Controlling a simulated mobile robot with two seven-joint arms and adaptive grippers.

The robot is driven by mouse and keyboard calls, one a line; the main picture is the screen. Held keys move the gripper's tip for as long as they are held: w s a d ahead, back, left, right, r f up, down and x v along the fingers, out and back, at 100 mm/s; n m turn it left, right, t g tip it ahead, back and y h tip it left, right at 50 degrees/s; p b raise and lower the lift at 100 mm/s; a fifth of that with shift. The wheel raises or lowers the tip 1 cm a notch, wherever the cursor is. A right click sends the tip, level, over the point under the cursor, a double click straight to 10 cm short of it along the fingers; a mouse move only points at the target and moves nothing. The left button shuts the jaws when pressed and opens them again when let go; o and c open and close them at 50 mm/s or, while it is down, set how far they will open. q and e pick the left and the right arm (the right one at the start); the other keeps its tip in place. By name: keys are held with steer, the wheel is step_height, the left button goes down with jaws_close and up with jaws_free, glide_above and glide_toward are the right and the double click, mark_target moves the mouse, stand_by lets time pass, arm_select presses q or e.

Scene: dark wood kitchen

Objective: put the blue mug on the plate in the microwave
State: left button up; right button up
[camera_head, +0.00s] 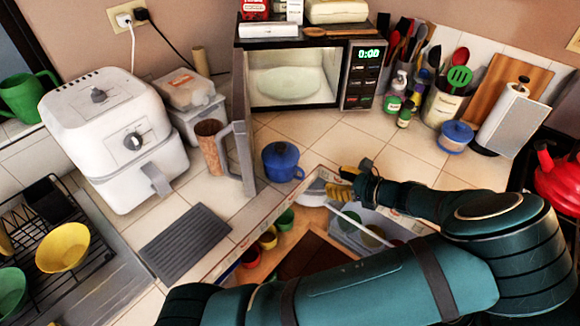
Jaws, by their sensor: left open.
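The blue mug (281,161) stands upright on the tiled counter, in front of the microwave (362,77), with its handle toward the lower right. The microwave door (241,125) is swung open toward me, to the left of the mug. A pale plate (286,82) lies inside the microwave with nothing on it. My left gripper (341,181) is open to the right of the mug, apart from it, with yellowish fingertips pointing left. My left forearm folds back from the right side of the picture. My right gripper is not in view.
An open drawer (225,270) with coloured cups lies below the counter edge, partly hidden by my arm. A brown cup (210,141) stands left of the door, near a white air fryer (118,140). A blue lidded pot (456,137) and utensils stand right.

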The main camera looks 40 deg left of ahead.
mark_target(305, 172)
arm_select(q)
steer(key=x, duration=0.8)
steer(key=shift+f+b, duration=0.1)
steer(key=shift+b, duration=0.2)
steer(key=shift+x, duration=2.85)
steer(key=shift+w, duration=0.15)
jaws_close()
